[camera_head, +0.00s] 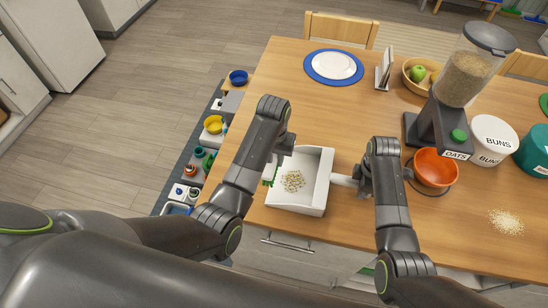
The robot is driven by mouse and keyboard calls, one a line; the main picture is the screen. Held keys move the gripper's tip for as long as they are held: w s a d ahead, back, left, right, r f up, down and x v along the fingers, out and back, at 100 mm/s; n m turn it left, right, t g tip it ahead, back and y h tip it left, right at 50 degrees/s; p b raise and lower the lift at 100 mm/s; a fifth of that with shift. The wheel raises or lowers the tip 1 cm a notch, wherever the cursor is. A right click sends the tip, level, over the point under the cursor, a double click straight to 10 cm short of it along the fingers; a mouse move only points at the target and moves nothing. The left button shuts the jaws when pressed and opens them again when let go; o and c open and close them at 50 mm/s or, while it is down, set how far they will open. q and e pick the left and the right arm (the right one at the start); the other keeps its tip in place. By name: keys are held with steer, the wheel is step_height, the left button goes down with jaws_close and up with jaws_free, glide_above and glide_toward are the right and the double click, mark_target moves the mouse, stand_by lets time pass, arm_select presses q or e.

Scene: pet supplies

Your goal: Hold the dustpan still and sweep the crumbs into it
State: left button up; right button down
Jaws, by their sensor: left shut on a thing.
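A white dustpan (316,193) lies on the wooden table near its front edge, its handle (342,180) pointing right. A pile of tan crumbs (292,182) lies inside the dustpan. My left gripper (271,168) is shut on a hand brush with green bristles (271,174), at the dustpan's left side; my arm hides much of the brush. My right gripper (359,181) is at the end of the dustpan's handle; its fingers are largely hidden, so its grip is unclear. A pale crumb pile (506,221) lies on the table at the right.
An orange bowl (436,168) stands close to the right of my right arm. Behind it are an oats dispenser (451,115), a white BUNS canister (492,140) and a teal canister (535,150). A blue-rimmed plate (333,66) is at the back. The table's middle is clear.

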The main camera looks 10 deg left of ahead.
steer(key=shift+s+f, duration=0.25)
steer(key=shift+f, duration=0.05)
arm_select(q)
steer(key=a+r, duration=0.2)
steer(key=a, duration=1)
steer(key=shift+r, duration=0.4)
arm_select(e)
steer(key=c, duration=1.5)
jaws_free()
steer(key=o, duration=0.4)
steer(key=shift+w, duration=0.25)
arm_select(q)
steer(key=shift+w+d, duration=0.1)
steer(key=shift+w, duration=0.05)
arm_select(e)
steer(key=shift+o, duration=0.2)
steer(key=shift+r, duration=0.1)
steer(key=shift+r, duration=0.1)
step_height(320, 180, up, 12)
steer(key=shift+f, duration=0.1)
